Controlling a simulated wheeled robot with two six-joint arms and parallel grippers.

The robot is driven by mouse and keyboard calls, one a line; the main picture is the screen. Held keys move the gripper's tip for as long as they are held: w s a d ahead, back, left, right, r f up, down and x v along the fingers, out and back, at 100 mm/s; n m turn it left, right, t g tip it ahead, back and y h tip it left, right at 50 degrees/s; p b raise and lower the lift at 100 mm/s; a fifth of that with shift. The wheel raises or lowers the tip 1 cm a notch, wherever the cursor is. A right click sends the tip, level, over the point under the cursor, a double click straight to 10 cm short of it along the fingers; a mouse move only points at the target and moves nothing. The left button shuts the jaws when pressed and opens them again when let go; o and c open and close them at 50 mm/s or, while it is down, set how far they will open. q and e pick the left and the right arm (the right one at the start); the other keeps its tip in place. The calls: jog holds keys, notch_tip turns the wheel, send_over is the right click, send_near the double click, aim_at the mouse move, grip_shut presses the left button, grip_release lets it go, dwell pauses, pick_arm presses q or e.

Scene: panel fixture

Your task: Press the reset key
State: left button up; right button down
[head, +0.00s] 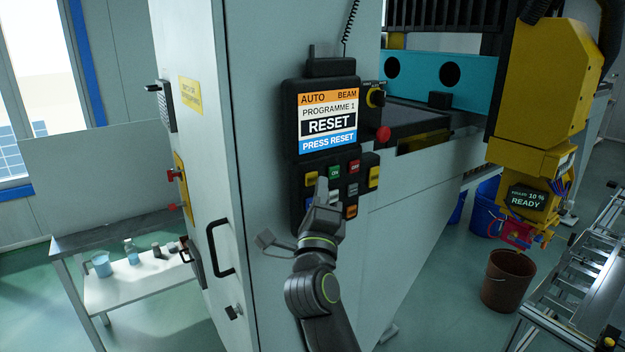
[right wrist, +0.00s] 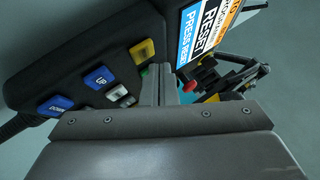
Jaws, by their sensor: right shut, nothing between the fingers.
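A black control pendant (head: 293,160) hangs on the grey cabinet. Its screen (head: 327,122) reads AUTO BEAM, PROGRAMME 1, RESET and PRESS RESET. The keypad below has a yellow key (head: 311,179), a green key (head: 335,172), a red key (head: 353,166), grey keys and an orange key (head: 351,212). I cannot read which is the reset key. My right gripper (head: 322,188) is shut and empty, its tips over the keypad just below the yellow and green keys; I cannot tell if they touch. In the right wrist view its fingers (right wrist: 161,88) hide part of the keypad near the yellow key (right wrist: 143,50).
Right of the screen are a rotary switch (head: 376,96) and a red stop button (head: 383,133). Blue UP (right wrist: 99,77) and DOWN (right wrist: 55,105) keys show in the wrist view. A yellow machine head (head: 545,85), brown bucket (head: 509,280) and conveyor stand right. The cabinet handle (head: 219,248) juts out left.

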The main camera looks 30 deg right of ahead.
jog(key=shift+w+p, duration=0.3)
jog(key=shift+w, duration=0.15)
jog(key=shift+w+a, duration=0.1)
jog(key=shift+w, duration=0.3)
dwell(0.7)
jog(key=shift+s+p, duration=0.7)
jog(key=shift+s, duration=0.2)
